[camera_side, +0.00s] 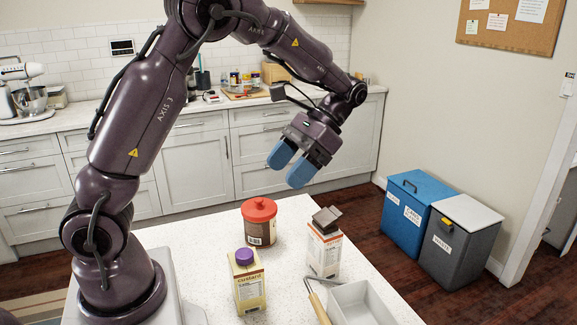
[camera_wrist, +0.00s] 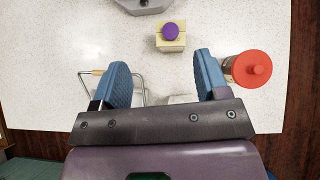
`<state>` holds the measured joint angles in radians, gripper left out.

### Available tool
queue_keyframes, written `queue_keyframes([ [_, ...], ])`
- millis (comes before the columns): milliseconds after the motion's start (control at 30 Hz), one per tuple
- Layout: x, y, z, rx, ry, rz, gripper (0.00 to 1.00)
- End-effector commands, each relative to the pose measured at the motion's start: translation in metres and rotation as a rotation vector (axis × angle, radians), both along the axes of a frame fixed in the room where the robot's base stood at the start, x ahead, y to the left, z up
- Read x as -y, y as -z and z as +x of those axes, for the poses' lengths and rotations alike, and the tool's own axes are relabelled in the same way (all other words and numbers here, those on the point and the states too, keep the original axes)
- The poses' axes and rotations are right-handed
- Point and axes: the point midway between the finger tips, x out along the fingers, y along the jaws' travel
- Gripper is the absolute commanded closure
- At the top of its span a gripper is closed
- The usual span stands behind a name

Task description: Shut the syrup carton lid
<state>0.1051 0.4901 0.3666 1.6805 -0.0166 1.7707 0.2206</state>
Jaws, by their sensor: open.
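In the side view, a white and orange carton (camera_side: 324,251) stands upright on the counter, and I take it for the syrup carton, though its label is too small to read. Its dark brown lid (camera_side: 327,219) sits tilted on top, apparently raised. My gripper (camera_side: 283,173) is open and empty, above and to the left of the carton in the picture, clear of it. In the wrist view my gripper (camera_wrist: 162,62) shows two blue fingers spread apart. A pale patch shows low between them; I cannot tell what it is. The brown lid is not visible there.
A carton with a purple cap (camera_side: 248,280) and a canister with a red lid (camera_side: 259,221) stand nearby. A grey tray (camera_side: 362,303) and a wire tool with a tan handle (camera_side: 318,305) lie before the brown-lidded carton. The white counter (camera_side: 295,214) has free room between them.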

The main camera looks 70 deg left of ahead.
Motion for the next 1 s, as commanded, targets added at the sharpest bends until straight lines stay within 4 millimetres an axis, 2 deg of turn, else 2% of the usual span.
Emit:
queue_keyframes([
  [267,0.0,0.0,0.0,0.0,-0.001,0.0,0.32],
  [400,-0.007,0.011,0.003,-0.028,-0.019,0.014,0.32],
  [467,-0.015,0.017,0.018,-0.016,-0.038,0.03,0.32],
  [633,-0.037,0.028,0.08,0.096,-0.082,0.066,0.32],
  [800,-0.046,0.028,0.139,0.239,-0.066,0.074,0.32],
  [900,-0.043,0.022,0.162,0.309,-0.041,0.066,0.32],
  [1000,-0.038,0.012,0.176,0.363,-0.017,0.052,0.32],
])
